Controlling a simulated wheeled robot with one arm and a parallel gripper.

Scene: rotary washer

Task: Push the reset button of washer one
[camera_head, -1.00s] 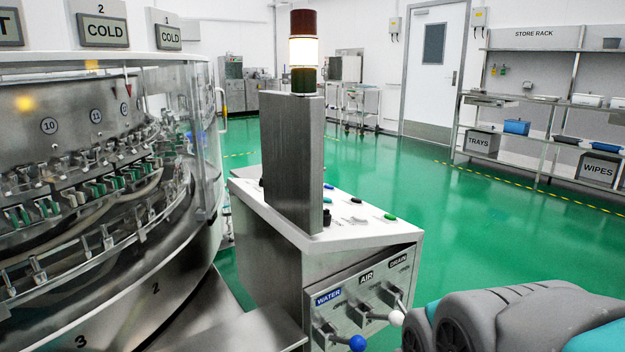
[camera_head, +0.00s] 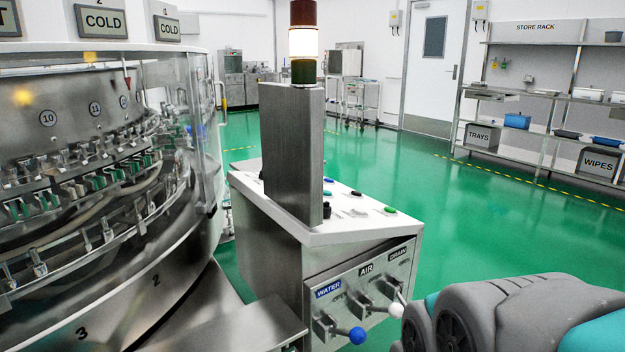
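The rotary washer (camera_head: 150,265) is the big round steel machine on the left, with a clear guard and numbered stations. Its control console (camera_head: 375,237) stands right of it, with a white sloped top. An upright metal panel (camera_head: 290,160), seen from its back edge, hides part of that top. Several buttons show beside it, among them a green button (camera_head: 390,210), a white button (camera_head: 357,212) and a blue button (camera_head: 328,181). Their labels are too small to read, so I cannot tell which is reset. My gripper is not in view; part of my arm shows at the lower right.
Levers marked WATER, AIR and DRAIN stick out of the console's front, with a blue knob (camera_head: 357,335) and a white knob (camera_head: 396,310). A signal tower (camera_head: 303,45) stands above the panel. Green floor (camera_head: 480,215) is open to the right, before the store rack (camera_head: 545,90).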

